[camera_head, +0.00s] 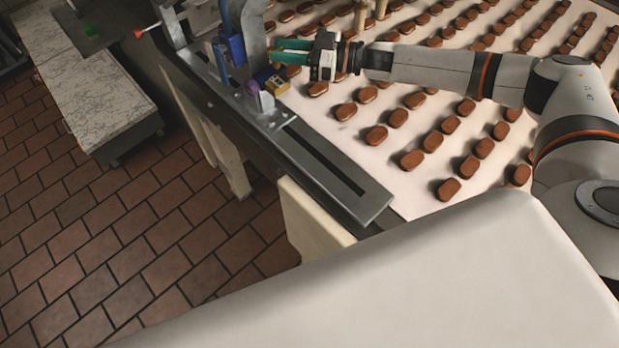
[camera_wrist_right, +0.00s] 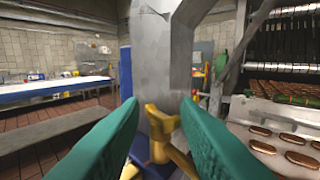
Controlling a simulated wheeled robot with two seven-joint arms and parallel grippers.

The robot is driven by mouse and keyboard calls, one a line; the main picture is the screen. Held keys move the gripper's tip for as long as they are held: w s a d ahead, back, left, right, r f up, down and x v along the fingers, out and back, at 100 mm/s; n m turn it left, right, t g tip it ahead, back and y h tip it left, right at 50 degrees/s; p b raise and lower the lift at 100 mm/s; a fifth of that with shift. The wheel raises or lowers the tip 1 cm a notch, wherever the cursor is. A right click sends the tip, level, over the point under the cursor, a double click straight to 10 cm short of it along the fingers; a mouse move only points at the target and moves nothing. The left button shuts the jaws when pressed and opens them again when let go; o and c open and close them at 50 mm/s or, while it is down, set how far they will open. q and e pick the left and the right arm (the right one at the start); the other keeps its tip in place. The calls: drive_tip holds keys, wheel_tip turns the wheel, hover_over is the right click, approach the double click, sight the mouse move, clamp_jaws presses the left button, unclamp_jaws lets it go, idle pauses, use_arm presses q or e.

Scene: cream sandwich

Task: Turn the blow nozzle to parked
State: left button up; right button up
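My right gripper (camera_head: 273,50) has green fingers that point left toward the grey metal post at the conveyor's edge. In the wrist view its fingers (camera_wrist_right: 160,108) stand apart, with a yellow brass-like fitting (camera_wrist_right: 160,125) showing between and beyond them. This fitting is on or in front of the post (camera_wrist_right: 157,60); I cannot tell whether it is the blow nozzle or its handle. The fingers do not appear closed on it. In the head view a blue part (camera_head: 237,50) hangs on the post close to the fingertips. My left gripper is not in view.
A yellow block (camera_head: 278,85) and a purple knob (camera_head: 252,87) sit low on the conveyor's edge rail (camera_head: 345,190). Rows of brown biscuits (camera_head: 377,135) cover the pale belt. A marble-topped table (camera_head: 85,90) stands left, across open tiled floor (camera_head: 110,230).

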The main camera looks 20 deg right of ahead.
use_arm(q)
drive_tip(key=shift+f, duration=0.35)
use_arm(e)
drive_tip(key=shift+s+a+f+m+t+h, duration=0.1)
drive_tip(key=shift+s+a+m+t+h, duration=0.05)
drive_tip(key=shift+m+t+h, duration=0.55)
drive_tip(key=shift+s+a+m+t+h, duration=0.1)
drive_tip(key=shift+m+t+h, duration=0.4)
drive_tip(key=shift+m+t, duration=0.3)
drive_tip(key=shift+t+h, duration=0.3)
